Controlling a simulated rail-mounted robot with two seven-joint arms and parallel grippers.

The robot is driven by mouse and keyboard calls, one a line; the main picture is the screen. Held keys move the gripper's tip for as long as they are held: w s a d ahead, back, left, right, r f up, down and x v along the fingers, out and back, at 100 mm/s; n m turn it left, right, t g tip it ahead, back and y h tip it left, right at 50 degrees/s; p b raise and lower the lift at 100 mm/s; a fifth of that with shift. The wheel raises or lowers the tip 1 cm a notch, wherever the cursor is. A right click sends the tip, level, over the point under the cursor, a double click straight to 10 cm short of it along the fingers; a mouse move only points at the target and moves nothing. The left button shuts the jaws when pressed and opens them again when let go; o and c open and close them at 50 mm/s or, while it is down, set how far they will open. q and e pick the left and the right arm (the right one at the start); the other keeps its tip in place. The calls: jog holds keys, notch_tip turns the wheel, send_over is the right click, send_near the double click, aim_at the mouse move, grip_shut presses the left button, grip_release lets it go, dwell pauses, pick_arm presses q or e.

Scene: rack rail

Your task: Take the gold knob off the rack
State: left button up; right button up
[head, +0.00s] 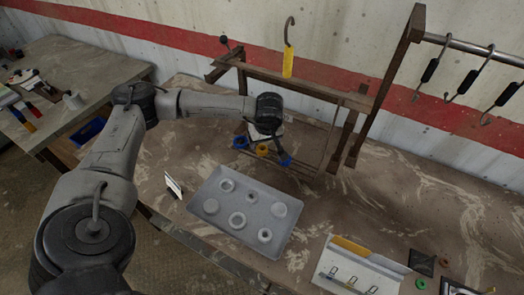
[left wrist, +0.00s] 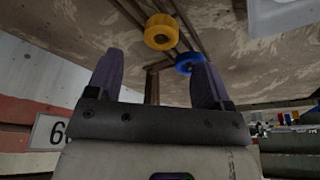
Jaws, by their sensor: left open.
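The gold knob (head: 262,150) is low on the brown rack (head: 312,88), with blue knobs (head: 285,160) on either side of it. My left gripper (head: 263,136) is right at the gold knob, partly covering that spot in the head view. In the left wrist view the fingers (left wrist: 157,62) are spread with nothing held between them. There the gold knob (left wrist: 161,31) appears just beyond and between the fingertips. One blue knob (left wrist: 188,62) shows close to the right-hand finger. Whether a finger touches a knob I cannot tell. My right gripper is not in view.
A grey tray (head: 221,221) with several round pieces lies in front of the rack. A yellow-handled hook (head: 288,62) stands above the rack's top bar. Several dark hooks (head: 470,80) hang from a metal rail at right. A small white card (head: 173,185) stands left of the tray.

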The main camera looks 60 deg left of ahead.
aim_at(262, 148)
pick_arm(q)
jog(key=shift+b+x, duration=0.3)
jog(key=shift+x, duration=2.45)
jog(key=shift+s, duration=0.1)
jog(key=shift+c, duration=0.5)
jog(key=c, duration=0.9)
